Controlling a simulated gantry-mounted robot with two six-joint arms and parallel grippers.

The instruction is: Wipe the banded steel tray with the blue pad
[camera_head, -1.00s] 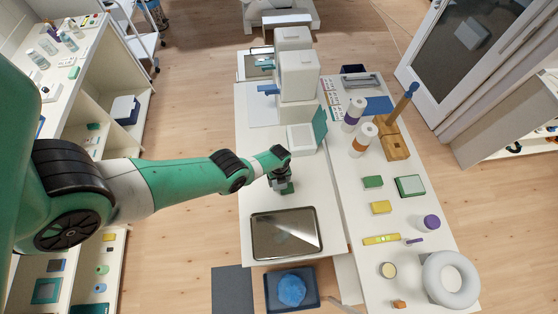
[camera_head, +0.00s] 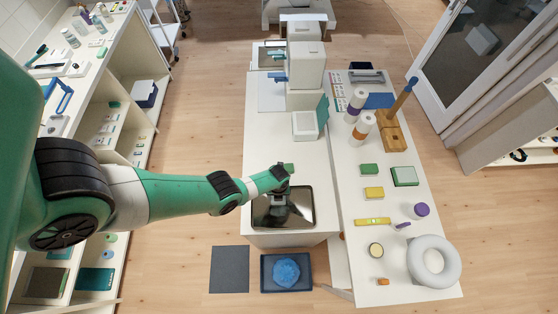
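The steel tray (camera_head: 301,214) lies flat near the front end of the white couch surface, dark and shiny with a thin rim. My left gripper (camera_head: 277,212) reaches in from the left and points down over the left part of the tray. Its fingers are small and dark against the tray, so I cannot tell whether they are open or shut or touching it. A fluffy blue pad (camera_head: 286,273) sits in a dark blue shallow bin (camera_head: 307,285) in front of the couch, apart from the gripper. My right gripper is not in view.
A side table on the right holds a yellow block (camera_head: 374,194), a green box (camera_head: 405,176), a grey ring (camera_head: 434,261) and bottles. A dark grey mat (camera_head: 230,269) lies left of the bin.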

